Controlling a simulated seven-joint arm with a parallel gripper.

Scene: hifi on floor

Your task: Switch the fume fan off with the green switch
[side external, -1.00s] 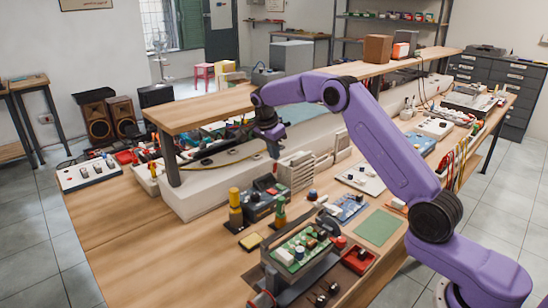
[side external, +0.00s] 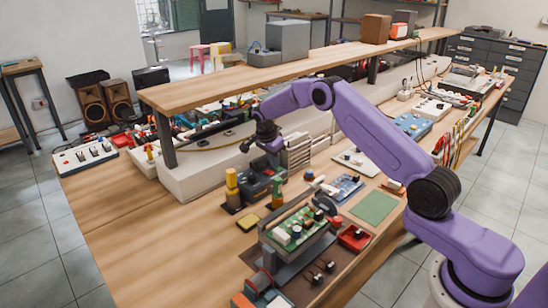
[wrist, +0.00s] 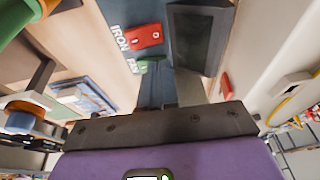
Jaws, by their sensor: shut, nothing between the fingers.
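The dark control box (side external: 256,190) stands on the bench in front of the long white ledge. In the wrist view its blue-grey panel (wrist: 111,14) carries a red switch (wrist: 143,36) beside the word IRON and a smaller green switch (wrist: 150,63) beside the word FAN. My gripper (side external: 274,163) is shut and empty, pointing down just above the box's back right part. In the wrist view the grey fingers (wrist: 190,88) are close to the green switch, on its right and lower side. I cannot tell whether they touch it. The switch's on or off position is unclear.
A pale slotted rack (side external: 297,152) is just right of my gripper. The raised wooden shelf (side external: 200,91) lies behind. Bare bench (side external: 140,220) is free at front left.

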